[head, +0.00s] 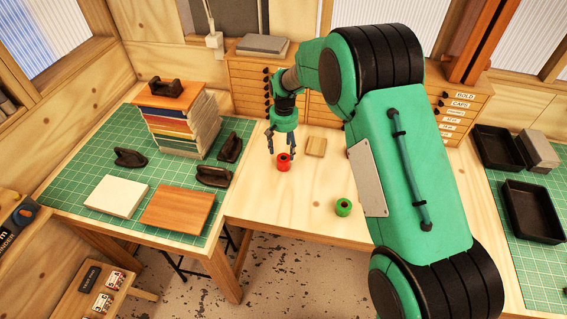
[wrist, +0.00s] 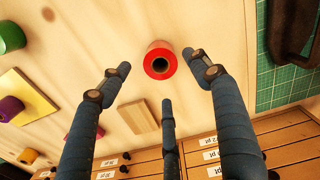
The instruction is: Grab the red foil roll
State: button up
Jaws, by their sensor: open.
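The red foil roll (head: 283,162) stands upright on the wooden table in the head view, close to the left end of the bare wood. In the wrist view the red foil roll (wrist: 161,62) shows its round end and dark hollow core. My gripper (head: 277,148) is above it and slightly to its left in the head view. In the wrist view the fingers of my gripper (wrist: 160,80) are spread around the roll, with a gap to it on each side. The gripper is open and holds nothing.
A green roll (head: 343,207) stands nearer the table front. A small wooden block (head: 316,147) lies right of the red roll. In the wrist view a purple roll (wrist: 9,108) sits at the left edge. Drawers (wrist: 270,140) stand behind; a stack of boards (head: 180,120) rises on the left mat.

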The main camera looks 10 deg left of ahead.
aim_at(284, 162)
jog(key=shift+f, duration=1.2)
jog(key=shift+f, duration=0.1)
jog(key=shift+f, duration=2.5)
jog(key=c, duration=1.3)
jog(key=shift+r, duration=0.15)
jog(key=shift+c, duration=0.2)
